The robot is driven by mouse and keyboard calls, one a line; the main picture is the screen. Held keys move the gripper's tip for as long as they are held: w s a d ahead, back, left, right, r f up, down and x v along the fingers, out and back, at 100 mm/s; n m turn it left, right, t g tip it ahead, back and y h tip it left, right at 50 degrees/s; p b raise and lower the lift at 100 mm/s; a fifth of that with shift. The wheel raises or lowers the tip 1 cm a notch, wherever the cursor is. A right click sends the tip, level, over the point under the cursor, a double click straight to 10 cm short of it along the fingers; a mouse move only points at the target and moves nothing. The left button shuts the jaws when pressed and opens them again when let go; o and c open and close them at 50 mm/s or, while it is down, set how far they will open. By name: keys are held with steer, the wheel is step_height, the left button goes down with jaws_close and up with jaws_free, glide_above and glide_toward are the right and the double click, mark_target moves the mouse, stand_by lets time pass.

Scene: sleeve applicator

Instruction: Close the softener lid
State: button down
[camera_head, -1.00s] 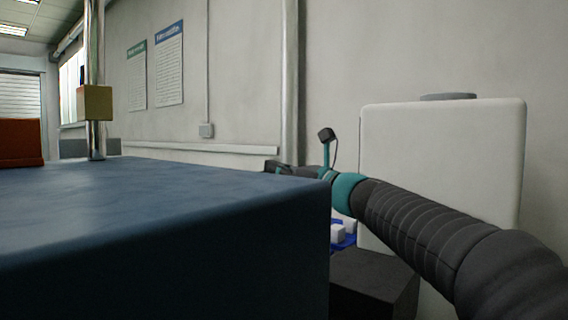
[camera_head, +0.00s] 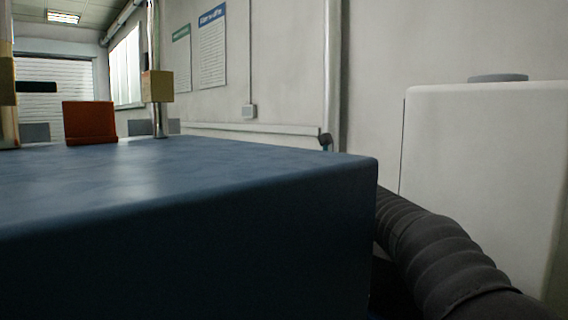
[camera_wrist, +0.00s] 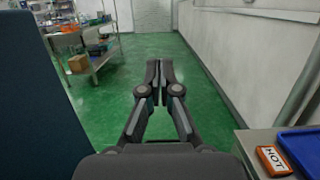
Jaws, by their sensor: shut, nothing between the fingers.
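A white tank-like cabinet (camera_head: 485,165) stands at the right in the head view, against the wall. It may be the softener. A flat grey round lid or cap (camera_head: 498,78) lies on its top; I cannot tell if it is fully seated. My gripper (camera_wrist: 160,68) is shut and empty in the wrist view, pointing over open floor. The tank does not show in that view. In the head view my gripper is hidden behind the big blue block.
The large blue block (camera_head: 180,200) fills the left and middle of the head view. A red-orange box (camera_head: 90,122) and metal posts stand at its far side.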

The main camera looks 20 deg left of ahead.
step_height(320, 180, up, 14)
steer(key=s+d+p, duration=0.1)
steer(key=d, duration=0.1)
steer(key=shift+d, duration=0.3)
stand_by(0.3)
